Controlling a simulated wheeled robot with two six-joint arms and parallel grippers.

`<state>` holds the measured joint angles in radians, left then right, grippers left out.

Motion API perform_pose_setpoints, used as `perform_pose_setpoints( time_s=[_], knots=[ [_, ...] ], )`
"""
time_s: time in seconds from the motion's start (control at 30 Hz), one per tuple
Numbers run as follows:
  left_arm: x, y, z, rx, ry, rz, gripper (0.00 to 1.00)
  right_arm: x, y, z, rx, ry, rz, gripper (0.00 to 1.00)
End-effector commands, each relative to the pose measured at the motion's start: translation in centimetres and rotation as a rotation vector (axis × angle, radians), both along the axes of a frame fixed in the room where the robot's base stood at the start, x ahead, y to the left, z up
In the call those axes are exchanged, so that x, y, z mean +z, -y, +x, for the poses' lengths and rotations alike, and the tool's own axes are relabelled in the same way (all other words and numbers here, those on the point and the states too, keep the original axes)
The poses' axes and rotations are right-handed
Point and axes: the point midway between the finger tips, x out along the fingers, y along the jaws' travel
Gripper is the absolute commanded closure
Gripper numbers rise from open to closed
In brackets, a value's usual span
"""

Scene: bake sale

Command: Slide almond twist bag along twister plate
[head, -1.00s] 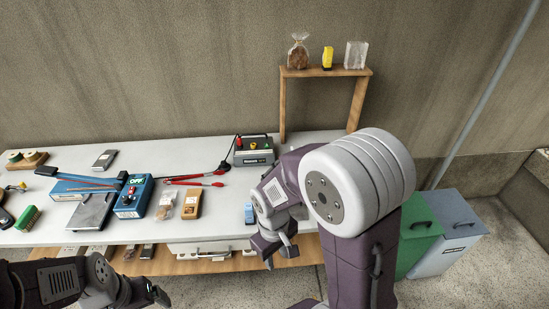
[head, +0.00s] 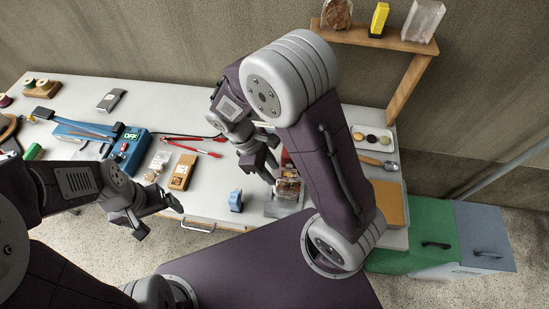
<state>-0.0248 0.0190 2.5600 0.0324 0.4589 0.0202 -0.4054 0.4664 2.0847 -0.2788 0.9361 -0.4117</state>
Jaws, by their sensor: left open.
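A clear bag with brown contents (head: 288,187) stands on a grey plate (head: 283,208) at the table's front, just right of my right gripper. A smaller clear bag (head: 160,160) lies beside a blue machine marked OFF (head: 128,143). I cannot tell which is the almond twist bag, or which surface is the twister plate. My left gripper (head: 170,208) is open and empty near the front edge, below the smaller bag. My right gripper (head: 262,176) hangs over the table; its jaw gap is unclear. My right arm hides part of the table behind it.
A tan box (head: 182,171), red tongs (head: 192,148) and a small blue item (head: 235,200) lie on the table. A wooden shelf (head: 375,39) holds a bag, a yellow item and a clear block. Green (head: 410,222) and grey (head: 480,235) bins stand right.

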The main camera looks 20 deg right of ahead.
Motion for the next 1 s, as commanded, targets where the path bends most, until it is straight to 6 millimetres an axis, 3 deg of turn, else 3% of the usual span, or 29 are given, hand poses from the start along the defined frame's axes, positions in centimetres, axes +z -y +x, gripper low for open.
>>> perform_pose_setpoints(
  time_s=[0.23,0.5,0.7,1.0],
  knots=[
    [-0.3,0.0,0.0,0.0,0.0,0.0,0.11,-1.6,0.6,-0.4,-0.002,-0.004,-0.002,0.64],
    [-1.2,0.0,0.0,0.0,0.0,0.0,0.11,-7.5,2.6,-1.7,-0.002,-0.006,-0.001,0.64],
    [-1.8,0.0,0.0,0.0,0.0,0.0,0.11,-10.4,3.6,-2.3,-0.003,-0.002,0.0,0.64],
    [-1.9,0.0,0.0,0.0,0.0,0.0,0.11,-11.1,3.9,-2.5,-0.002,0.0,0.001,0.64]
  ],
)
